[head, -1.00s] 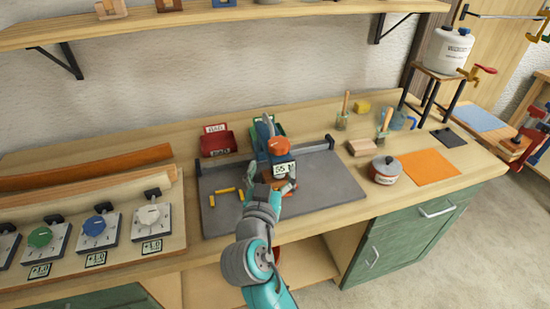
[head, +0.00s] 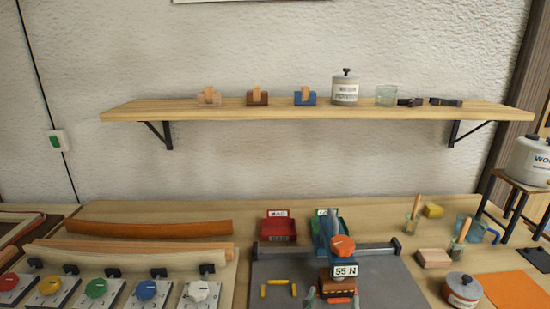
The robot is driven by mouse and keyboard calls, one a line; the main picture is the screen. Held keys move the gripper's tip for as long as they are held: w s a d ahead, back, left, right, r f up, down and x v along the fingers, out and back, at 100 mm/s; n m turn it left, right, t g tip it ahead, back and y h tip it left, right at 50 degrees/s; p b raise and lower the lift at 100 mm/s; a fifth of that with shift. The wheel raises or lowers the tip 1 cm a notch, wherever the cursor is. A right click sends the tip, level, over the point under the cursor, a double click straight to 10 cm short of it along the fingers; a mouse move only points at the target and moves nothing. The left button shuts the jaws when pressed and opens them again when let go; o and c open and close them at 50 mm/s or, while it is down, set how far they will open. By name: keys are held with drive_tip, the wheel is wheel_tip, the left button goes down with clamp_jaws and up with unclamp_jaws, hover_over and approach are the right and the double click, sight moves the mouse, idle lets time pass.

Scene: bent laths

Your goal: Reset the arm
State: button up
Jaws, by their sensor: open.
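The rest of my arm is below the picture. I cannot tell whether the fingers touch the block. The device stands on a grey board (head: 385,275).
Yellow pieces (head: 278,283) lie on the board's left. Knobbed dials (head: 148,291) and bent laths (head: 150,230) are left. A pot (head: 462,290) and an orange mat (head: 512,289) are right. A wall shelf (head: 240,111) hangs above.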

drive_tip(key=s+d+f+n+g+y, duration=0.1)
drive_tip(key=s+f+n+y, duration=0.2)
drive_tip(key=s+f, duration=0.55)
drive_tip(key=s+d+f+n+y, duration=0.2)
drive_tip(key=s+f+y, duration=0.1)
drive_tip(key=s+f, duration=0.5)
drive_tip(key=s+d+r, duration=0.1)
drive_tip(key=s+r, duration=0.1)
drive_tip(key=s, duration=1)
drive_tip(key=s+r+m, duration=0.1)
drive_tip(key=s+r, duration=0.2)
drive_tip(key=s, duration=0.9)
drive_tip(key=shift+s+d+m+g+y, duration=0.3)
drive_tip(key=shift+s+d, duration=0.05)
drive_tip(key=shift+d, duration=0.05)
